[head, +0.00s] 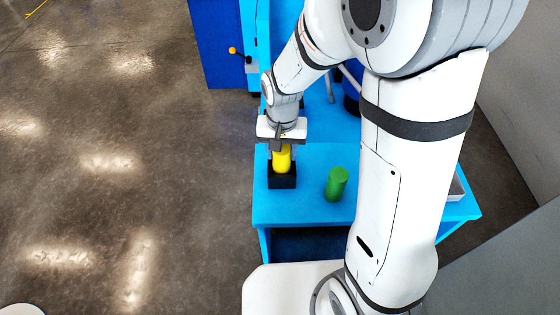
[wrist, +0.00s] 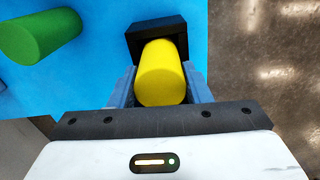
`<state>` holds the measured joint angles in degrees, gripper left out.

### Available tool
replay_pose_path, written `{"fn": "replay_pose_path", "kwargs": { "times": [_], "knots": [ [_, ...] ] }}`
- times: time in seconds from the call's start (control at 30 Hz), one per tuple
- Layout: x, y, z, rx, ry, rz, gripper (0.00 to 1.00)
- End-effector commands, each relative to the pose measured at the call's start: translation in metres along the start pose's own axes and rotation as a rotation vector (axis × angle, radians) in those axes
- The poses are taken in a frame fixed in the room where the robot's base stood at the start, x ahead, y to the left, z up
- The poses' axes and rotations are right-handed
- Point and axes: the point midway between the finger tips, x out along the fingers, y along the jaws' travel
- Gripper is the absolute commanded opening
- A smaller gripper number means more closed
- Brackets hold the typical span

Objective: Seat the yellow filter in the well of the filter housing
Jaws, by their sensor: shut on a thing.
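The yellow filter (head: 282,159) is a yellow cylinder, upright at the black filter housing (head: 282,181) on the blue table. My gripper (head: 282,150) is above the housing and shut on the filter. In the wrist view the filter (wrist: 162,73) stands between the two fingers of my gripper (wrist: 160,88), with the black housing (wrist: 143,30) right behind it. The filter's lower end is hidden, so I cannot tell whether it is inside the well or just above it.
A green cylinder (head: 337,184) stands on the blue table (head: 310,212) to the right of the housing; it also shows in the wrist view (wrist: 40,36). The table's left edge is close to the housing, with open floor (head: 120,200) beyond.

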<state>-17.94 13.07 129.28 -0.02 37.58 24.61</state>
Motion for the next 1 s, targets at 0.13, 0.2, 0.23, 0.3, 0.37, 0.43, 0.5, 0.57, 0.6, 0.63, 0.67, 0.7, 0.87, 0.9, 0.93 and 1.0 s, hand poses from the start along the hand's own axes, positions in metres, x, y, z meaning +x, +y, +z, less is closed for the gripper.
{"fn": "replay_pose_path", "kwargs": {
  "times": [0.13,0.2,0.23,0.3,0.37,0.43,0.5,0.57,0.6,0.63,0.67,0.7,0.87,0.9,0.93,1.0],
  "knots": [
    [0.026,0.000,0.000,-0.001,-0.002,0.001,0.19],
    [0.029,0.000,0.000,-0.001,-0.001,0.001,0.19],
    [0.029,0.000,0.000,-0.001,-0.001,0.001,0.19],
    [0.027,0.000,0.000,-0.001,-0.001,0.000,0.19],
    [0.027,0.000,0.000,-0.001,-0.001,0.000,0.19],
    [0.027,0.000,0.000,-0.001,-0.001,0.000,0.19],
    [0.029,0.000,0.000,-0.001,-0.001,0.000,0.19],
    [0.031,0.000,0.000,-0.001,-0.001,0.001,0.19],
    [0.031,0.000,0.000,-0.001,-0.001,0.000,0.45],
    [0.030,-0.001,0.000,-0.001,-0.001,0.000,0.48],
    [0.030,-0.001,0.000,-0.002,-0.001,0.000,0.50],
    [0.030,-0.001,0.000,-0.002,-0.001,0.000,0.54],
    [0.030,-0.001,0.001,-0.002,-0.001,0.000,0.65],
    [0.030,-0.001,0.001,-0.002,-0.001,0.000,0.65],
    [0.030,-0.001,0.001,-0.002,-0.001,0.000,0.65],
    [0.030,-0.001,0.001,-0.002,-0.001,0.000,0.65]
  ]
}}
